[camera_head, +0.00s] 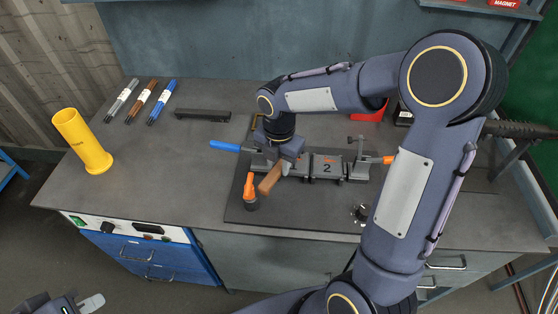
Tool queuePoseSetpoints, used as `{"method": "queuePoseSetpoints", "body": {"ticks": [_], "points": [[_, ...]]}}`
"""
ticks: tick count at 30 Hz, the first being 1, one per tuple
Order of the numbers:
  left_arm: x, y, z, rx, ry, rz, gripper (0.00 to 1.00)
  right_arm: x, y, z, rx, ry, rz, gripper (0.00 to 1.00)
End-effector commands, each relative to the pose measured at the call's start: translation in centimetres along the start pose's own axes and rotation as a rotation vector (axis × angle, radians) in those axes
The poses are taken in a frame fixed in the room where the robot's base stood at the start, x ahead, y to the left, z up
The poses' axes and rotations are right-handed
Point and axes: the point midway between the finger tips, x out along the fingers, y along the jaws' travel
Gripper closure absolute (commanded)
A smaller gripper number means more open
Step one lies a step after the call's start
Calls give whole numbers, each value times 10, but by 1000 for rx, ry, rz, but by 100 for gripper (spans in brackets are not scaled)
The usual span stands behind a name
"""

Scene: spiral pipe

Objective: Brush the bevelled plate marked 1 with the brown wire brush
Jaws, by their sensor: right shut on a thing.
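My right gripper (288,158) reaches over the fixture in the middle of the bench and is shut on the brown wire brush (270,179). The brush's brown wooden handle slants down to the left. Its bristles cannot be made out. The plate marked 2 (327,167) sits in the fixture just right of the gripper. The plate marked 1 cannot be made out; my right gripper and the brush cover the fixture left of plate 2. My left gripper (88,302) is at the bottom left edge, partly cut off, away from the bench; its opening cannot be told.
An orange-topped tool (250,190) stands close beside the brush. A blue handle (225,146) sticks out left of the fixture. A yellow cylinder (82,141), several coloured sticks (143,100) and a black bar (203,114) are further left. Bench space (160,170) at the left front is clear.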

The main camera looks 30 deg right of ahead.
Motion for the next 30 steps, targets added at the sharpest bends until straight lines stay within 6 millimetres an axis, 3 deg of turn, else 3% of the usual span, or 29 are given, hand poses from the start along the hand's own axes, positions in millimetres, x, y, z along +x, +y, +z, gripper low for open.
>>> {"method": "queuePoseSetpoints", "body": {"ticks": [30], "points": [[4, -2, 2, 0, 0, 0, 100, 7, 0, 0, -1, 0, -1, 98]]}}
